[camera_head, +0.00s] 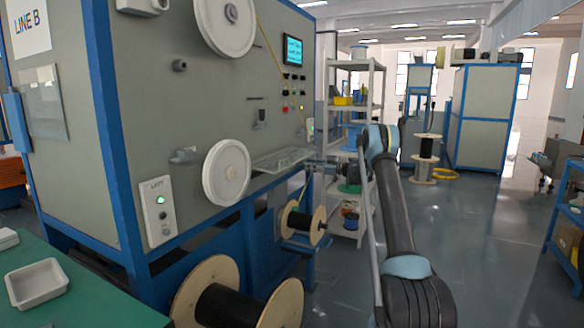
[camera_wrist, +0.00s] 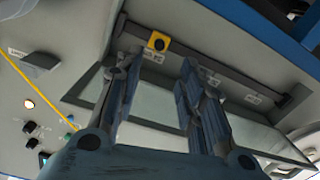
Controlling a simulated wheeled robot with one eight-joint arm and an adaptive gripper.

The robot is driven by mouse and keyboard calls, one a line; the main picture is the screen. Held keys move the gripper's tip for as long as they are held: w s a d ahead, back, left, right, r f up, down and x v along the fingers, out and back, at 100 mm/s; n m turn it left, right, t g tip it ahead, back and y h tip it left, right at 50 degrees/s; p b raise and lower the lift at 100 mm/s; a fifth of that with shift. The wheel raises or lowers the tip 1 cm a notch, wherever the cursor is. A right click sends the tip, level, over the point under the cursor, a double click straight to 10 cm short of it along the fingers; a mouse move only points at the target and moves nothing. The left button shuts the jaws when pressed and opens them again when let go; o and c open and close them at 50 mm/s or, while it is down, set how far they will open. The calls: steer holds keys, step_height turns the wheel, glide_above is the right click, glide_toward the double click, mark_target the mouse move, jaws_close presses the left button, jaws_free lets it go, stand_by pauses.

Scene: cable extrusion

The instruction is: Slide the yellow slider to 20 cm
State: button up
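The yellow slider (camera_wrist: 158,41) has a dark round middle and sits on a dark straight rail (camera_wrist: 225,68) in the wrist view, near the rail's left end. Small white labels line the rail; their figures are too small to read. My gripper (camera_wrist: 160,68) is open, its two fingers apart with nothing between them. In the picture the slider lies just beyond the fingertips, between their lines; I see no contact. In the head view my gripper (camera_head: 318,168) is small beside the machine, and I cannot make out the slider there.
A clear guard (camera_wrist: 150,136) lies under the rail in the wrist view; it also shows in the head view (camera_head: 282,160). The grey machine (camera_head: 130,100) carries white reels (camera_head: 226,172). Shelves (camera_head: 345,110) stand behind my arm.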

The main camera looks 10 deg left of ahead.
steer(key=x, duration=1.1)
steer(key=shift+a, duration=0.3)
steer(key=shift+w, duration=0.15)
jaws_close()
steer(key=shift+d, duration=0.1)
